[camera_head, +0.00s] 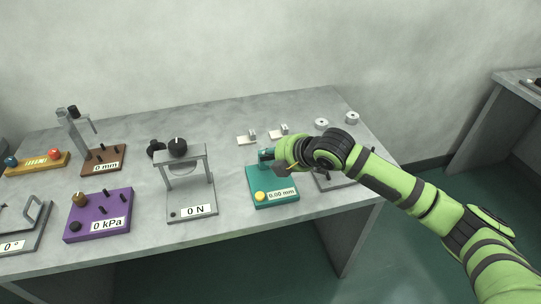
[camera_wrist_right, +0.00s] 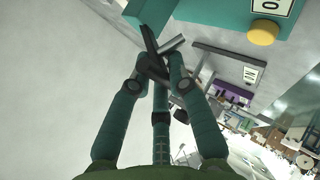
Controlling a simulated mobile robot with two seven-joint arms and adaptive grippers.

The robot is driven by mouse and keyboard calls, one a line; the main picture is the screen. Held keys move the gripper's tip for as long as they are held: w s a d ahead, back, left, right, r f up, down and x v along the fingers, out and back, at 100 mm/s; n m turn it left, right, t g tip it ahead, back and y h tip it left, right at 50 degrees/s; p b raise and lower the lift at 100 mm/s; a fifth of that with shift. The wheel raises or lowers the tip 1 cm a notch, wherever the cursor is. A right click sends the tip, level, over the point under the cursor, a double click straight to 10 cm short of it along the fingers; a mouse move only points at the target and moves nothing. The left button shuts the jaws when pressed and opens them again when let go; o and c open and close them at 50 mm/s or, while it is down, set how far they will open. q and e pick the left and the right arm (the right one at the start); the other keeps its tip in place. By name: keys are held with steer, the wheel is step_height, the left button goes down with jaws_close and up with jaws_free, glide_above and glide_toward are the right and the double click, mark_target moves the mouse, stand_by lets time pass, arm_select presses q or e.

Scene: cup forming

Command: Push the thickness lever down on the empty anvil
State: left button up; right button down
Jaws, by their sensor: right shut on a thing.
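The teal thickness gauge (camera_head: 284,200) stands on the table with a yellow button and a display reading 0.00 mm. Its teal body (camera_wrist_right: 210,12) also shows upside down at the top of the wrist view. My right gripper (camera_head: 274,166) is at the back of the gauge and hides much of its upper part and the anvil. In the wrist view the right gripper's fingers (camera_wrist_right: 160,62) are closed together around a short grey bar (camera_wrist_right: 172,45), which looks like the thickness lever. No sample shows on the gauge, but the anvil is mostly hidden. My left gripper is out of view.
The force stand (camera_head: 190,190) reading 0 N is left of the gauge, with the purple 0 kPa box (camera_head: 98,215) farther left. A grey device (camera_head: 335,180) sits under my right forearm. Small metal pieces (camera_head: 247,138) and two round pieces (camera_head: 321,124) lie behind.

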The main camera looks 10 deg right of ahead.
steer(key=shift+s+a+f+t+b, duration=0.1)
steer(key=shift+s+f+t+b, duration=0.25)
steer(key=shift+f+b, duration=0.25)
steer(key=shift+s+f+t+b, duration=0.35)
steer(key=shift+f+b, duration=0.1)
steer(key=shift+f, duration=0.2)
stand_by(0.9)
steer(key=c, duration=1.1)
jaws_free()
steer(key=shift+r, duration=0.2)
steer(key=shift+w, duration=0.1)
steer(key=shift+p+v, duration=0.8)
steer(key=shift+v, duration=0.2)
steer(key=shift+s+d+r+p, duration=0.2)
steer(key=shift+s+d+p, duration=0.2)
steer(key=shift+s+p, duration=0.25)
steer(key=shift+s+d+r+p, duration=0.25)
steer(key=shift+s+d+p, duration=0.15)
steer(key=shift+s, duration=0.5)
steer(key=shift+s+d+r+p, duration=0.2)
steer(key=shift+s+d+p, duration=0.15)
steer(key=shift+s, duration=0.25)
steer(key=shift+s+d+r+p, duration=0.2)
steer(key=shift+s+p, duration=0.15)
steer(key=shift+s, duration=0.3)
